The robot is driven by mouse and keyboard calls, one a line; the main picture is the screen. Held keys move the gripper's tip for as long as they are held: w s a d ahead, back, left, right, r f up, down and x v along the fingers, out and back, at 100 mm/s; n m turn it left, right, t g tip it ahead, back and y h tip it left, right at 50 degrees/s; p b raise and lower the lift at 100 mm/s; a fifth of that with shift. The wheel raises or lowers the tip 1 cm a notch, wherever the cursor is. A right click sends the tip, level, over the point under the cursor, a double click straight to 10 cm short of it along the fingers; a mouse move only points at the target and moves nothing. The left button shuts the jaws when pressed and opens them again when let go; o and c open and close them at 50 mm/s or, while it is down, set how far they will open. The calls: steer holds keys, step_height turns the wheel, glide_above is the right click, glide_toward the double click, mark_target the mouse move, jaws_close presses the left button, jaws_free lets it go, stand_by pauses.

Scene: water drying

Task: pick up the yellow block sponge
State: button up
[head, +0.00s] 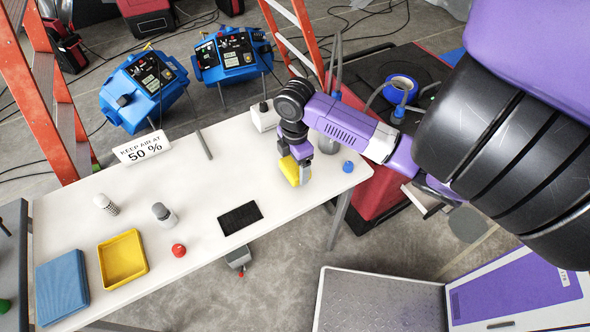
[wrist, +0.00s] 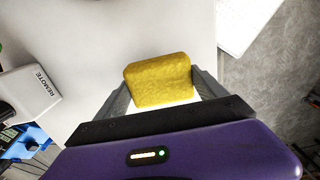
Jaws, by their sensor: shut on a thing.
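The yellow block sponge (head: 290,170) is at the right end of the white table in the head view, below my wrist. My gripper (head: 301,178) is around it, pointing down. In the wrist view the sponge (wrist: 160,80) sits between the two fingers of my gripper (wrist: 165,92), with a finger against each side. The gripper is shut on the sponge. I cannot tell whether the sponge still touches the table top.
On the white table (head: 200,205) are a yellow tray (head: 123,258), a blue cloth (head: 62,286), a black pad (head: 240,218), a red knob (head: 179,250) and a blue cap (head: 348,167).

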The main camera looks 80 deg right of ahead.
mark_target(295, 165)
step_height(295, 165, up, 17)
steer(key=shift+r, duration=0.2)
steer(key=o, duration=0.6)
steer(key=c, duration=0.5)
steer(key=shift+o, duration=0.2)
